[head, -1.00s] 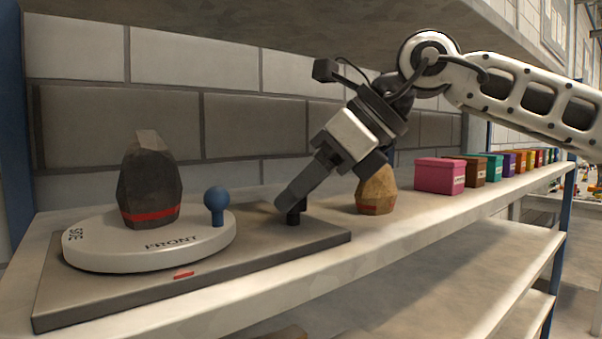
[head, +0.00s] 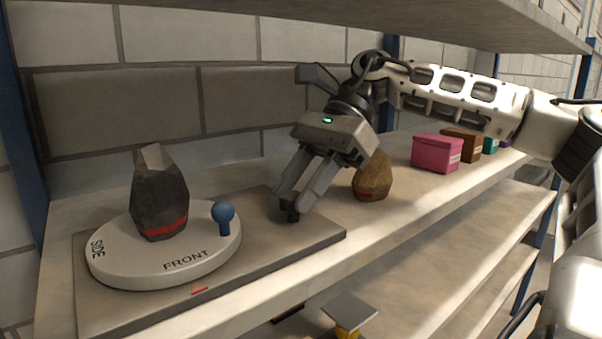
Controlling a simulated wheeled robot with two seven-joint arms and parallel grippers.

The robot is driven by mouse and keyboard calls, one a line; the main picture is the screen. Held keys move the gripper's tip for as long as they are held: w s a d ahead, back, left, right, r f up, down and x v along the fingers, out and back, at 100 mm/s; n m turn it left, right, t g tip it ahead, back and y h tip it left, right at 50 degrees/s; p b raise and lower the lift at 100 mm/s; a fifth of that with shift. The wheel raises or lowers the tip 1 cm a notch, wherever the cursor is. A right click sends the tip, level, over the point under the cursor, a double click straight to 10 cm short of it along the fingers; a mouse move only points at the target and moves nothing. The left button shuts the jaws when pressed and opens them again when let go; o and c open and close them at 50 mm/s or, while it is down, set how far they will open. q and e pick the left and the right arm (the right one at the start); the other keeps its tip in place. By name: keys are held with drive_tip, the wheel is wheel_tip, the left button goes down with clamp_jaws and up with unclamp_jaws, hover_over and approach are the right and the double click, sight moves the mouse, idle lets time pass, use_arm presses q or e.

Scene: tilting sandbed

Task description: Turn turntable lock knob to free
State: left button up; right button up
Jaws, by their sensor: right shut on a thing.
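The white round turntable (head: 130,272) sits on a dark base plate (head: 262,243) on the shelf. It is marked SIDE and FRONT and bears a dark faceted stone with a red band (head: 160,200) and a blue ball-topped peg (head: 224,216). The small black lock knob (head: 289,213) stands on the plate to the right of the turntable. My right gripper (head: 291,206) comes down from the upper right and is shut on the knob, its fingers on either side. The fingers hide part of the knob. My left gripper is not in view.
A brown stone with a red band (head: 373,178) stands close to the right of my right gripper. A pink box (head: 436,152) and a brown box (head: 460,145) stand further along the shelf. A shelf board hangs overhead. A red mark (head: 199,290) lies on the plate's front.

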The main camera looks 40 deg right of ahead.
drive_tip(key=n+g, duration=0.2)
drive_tip(key=n, duration=0.1)
drive_tip(key=n+g, duration=0.1)
drive_tip(key=shift+w, duration=0.3)
drive_tip(key=shift+w+n+g+h, duration=0.1)
drive_tip(key=shift+n+g+h, duration=0.5)
drive_tip(key=shift+n+g, duration=0.8)
drive_tip(key=shift+n, duration=0.3)
drive_tip(key=o, duration=1)
